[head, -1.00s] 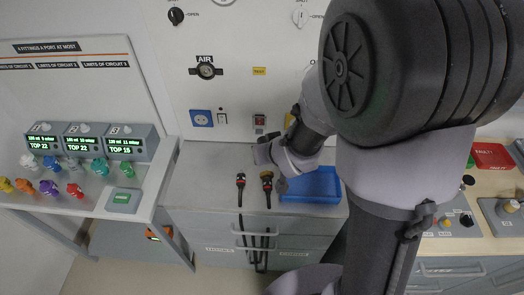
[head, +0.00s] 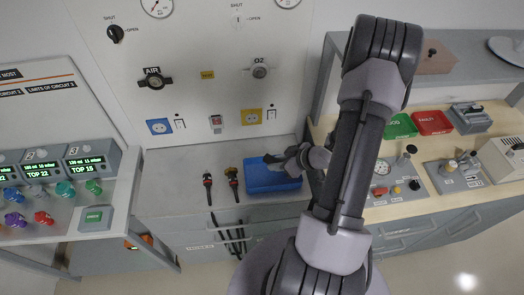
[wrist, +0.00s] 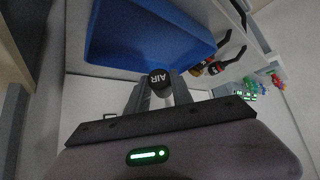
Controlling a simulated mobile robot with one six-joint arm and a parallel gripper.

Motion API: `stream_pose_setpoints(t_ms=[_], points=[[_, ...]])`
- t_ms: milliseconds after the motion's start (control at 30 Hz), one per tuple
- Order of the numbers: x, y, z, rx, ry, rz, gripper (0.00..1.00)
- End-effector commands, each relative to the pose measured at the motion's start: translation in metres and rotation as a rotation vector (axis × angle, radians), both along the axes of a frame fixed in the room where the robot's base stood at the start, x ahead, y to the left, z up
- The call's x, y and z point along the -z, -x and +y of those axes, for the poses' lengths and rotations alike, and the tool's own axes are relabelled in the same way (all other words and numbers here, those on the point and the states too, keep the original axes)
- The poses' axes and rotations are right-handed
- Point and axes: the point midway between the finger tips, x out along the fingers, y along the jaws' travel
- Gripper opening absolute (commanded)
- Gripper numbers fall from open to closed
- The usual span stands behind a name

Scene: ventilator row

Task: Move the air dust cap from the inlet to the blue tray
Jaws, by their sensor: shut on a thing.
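My gripper (wrist: 161,92) is shut on the air dust cap (wrist: 158,80), a dark round cap marked AIR, in the wrist view. The blue tray (wrist: 120,45) lies just beyond the cap there. In the head view my gripper (head: 272,158) is above the back part of the blue tray (head: 268,187), which stands on the grey counter. The cap is too small to make out in the head view. The air inlet (head: 155,79) is on the wall panel at left, under the AIR label.
Two dark hose ends, one with a red band (head: 208,180) and one with a brass top (head: 232,174), lie left of the tray with hoses hanging over the counter's front. The O2 inlet (head: 259,70) is on the panel. Green and red trays (head: 432,122) stand at right.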

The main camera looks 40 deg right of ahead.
Motion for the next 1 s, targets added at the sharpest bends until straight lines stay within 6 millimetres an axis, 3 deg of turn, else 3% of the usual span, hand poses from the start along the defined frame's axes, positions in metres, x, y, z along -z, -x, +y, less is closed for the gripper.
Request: stream_pose_setpoints(t_ms=[600, 900, 933, 1000], points=[[0.069, -0.001, 0.000, 0.001, 0.001, 0.001, 0.00], [0.070, -0.001, 0.000, 0.001, 0.002, 0.001, 0.00], [0.070, -0.001, 0.000, 0.001, 0.002, 0.001, 0.29], [0.070, -0.001, 0.000, 0.001, 0.002, 0.001, 0.43]])
